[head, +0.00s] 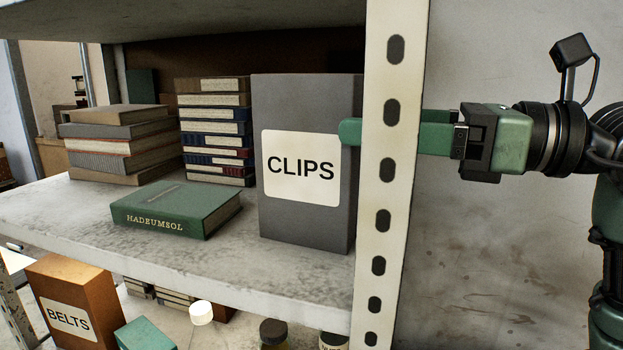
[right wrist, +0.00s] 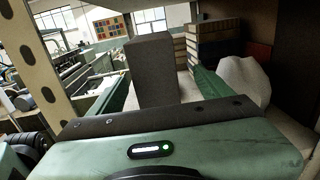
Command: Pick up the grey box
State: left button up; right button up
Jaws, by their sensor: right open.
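The grey box (head: 305,220), with a white label reading CLIPS, stands upright on the shelf (head: 190,262) beside the perforated post. My right gripper (head: 352,131) comes in from the right past the post. It is open, with one green finger overlapping the box's right edge in the head view; the other fingertip is hidden there. In the right wrist view the grey box (right wrist: 153,72) stands between the two spread green fingers, with gaps visible on both sides. My left gripper is in neither view.
The pale perforated post (head: 388,190) stands close to the box and arm. A green book (head: 175,208) lies left of the box, with book stacks (head: 213,130) behind. A crumpled white object (right wrist: 243,82) is beside the right finger. A BELTS box (head: 75,300) stands below.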

aim_at(310, 118)
jog(key=p+x, duration=0.1)
jog(key=x, duration=0.1)
jog(key=p+x, duration=0.1)
jog(key=x, duration=0.1)
jog(key=p+x, duration=0.2)
jog(key=shift+s+a+r, duration=0.25)
jog(key=shift+a+r, duration=0.1)
jog(key=shift+a, duration=0.1)
jog(key=shift+w+a+f, duration=0.15)
jog(key=shift+w+a, duration=0.05)
jog(key=shift+a, duration=0.3)
jog(key=shift+d, duration=0.1)
jog(key=c, duration=0.4)
grip_shut()
